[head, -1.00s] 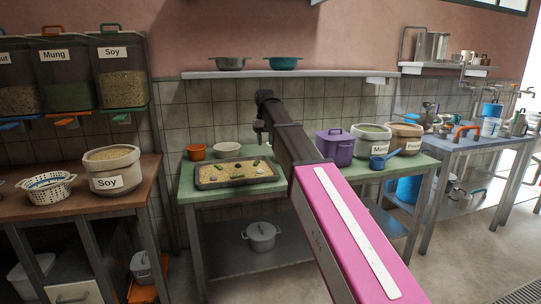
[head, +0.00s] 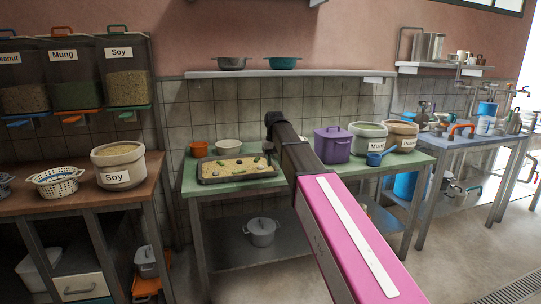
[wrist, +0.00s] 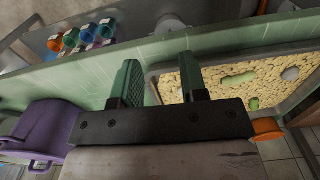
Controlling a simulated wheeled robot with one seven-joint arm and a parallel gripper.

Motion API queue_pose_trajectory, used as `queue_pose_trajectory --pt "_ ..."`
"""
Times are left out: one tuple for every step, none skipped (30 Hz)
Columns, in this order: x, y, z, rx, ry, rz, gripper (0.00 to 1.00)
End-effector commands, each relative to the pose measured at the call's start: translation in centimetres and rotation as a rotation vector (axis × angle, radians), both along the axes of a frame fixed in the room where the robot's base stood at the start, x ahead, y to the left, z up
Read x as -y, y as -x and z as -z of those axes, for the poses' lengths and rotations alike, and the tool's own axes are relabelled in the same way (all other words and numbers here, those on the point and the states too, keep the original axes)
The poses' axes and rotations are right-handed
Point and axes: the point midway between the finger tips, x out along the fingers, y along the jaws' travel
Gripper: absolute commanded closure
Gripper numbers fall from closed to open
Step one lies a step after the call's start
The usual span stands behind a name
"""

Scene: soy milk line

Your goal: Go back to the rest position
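My gripper (wrist: 158,66) shows in the wrist view as two green fingers standing apart with nothing between them. It is open and empty. The green table edge and part of the tray (wrist: 165,88) of pale beans lie beyond the fingers. In the head view my pink and dark arm reaches toward the green table (head: 205,184), and its far end hides the fingers.
The tray (head: 203,180) holds beans with green and grey bits. A purple pot (head: 333,147), a blue dipper (head: 377,159) and Mung bin (head: 369,137) stand right of my arm. A Soy bin (head: 117,167) stands on the left brown table. Floor shows at right.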

Motion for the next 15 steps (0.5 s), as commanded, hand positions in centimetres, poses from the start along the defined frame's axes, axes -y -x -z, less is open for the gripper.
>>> queue_pose_trajectory --pt "0.7 0.8 1.5 -0.002 0.000 0.007 0.60" --pt "1.1 1.2 2.4 -0.003 0.001 0.011 0.60" --pt "1.7 1.6 3.5 -0.003 0.001 0.017 0.60" --pt "2.2 2.1 4.5 -0.003 0.001 0.023 0.60" --pt "2.7 2.6 5.6 -0.004 0.001 0.029 0.60" --pt "3.5 3.3 7.1 -0.003 0.001 0.037 0.60" --pt "4.1 3.9 8.3 -0.004 0.001 0.044 0.60" --pt "4.6 4.5 9.5 -0.004 0.001 0.051 0.60" --pt "5.4 5.4 11.1 -0.004 0.001 0.060 0.60" --pt "6.0 6.0 12.2 -0.003 0.001 0.067 0.60" --pt "6.6 6.7 13.3 -0.004 0.001 0.074 0.60" --pt "7.3 7.6 14.8 -0.003 0.001 0.083 0.60" --pt "7.9 8.3 15.8 -0.003 0.001 0.090 0.60" --pt "8.4 9.0 16.9 -0.003 0.001 0.097 0.60" --pt "9.2 10.0 18.2 -0.003 0.001 0.106 0.60"
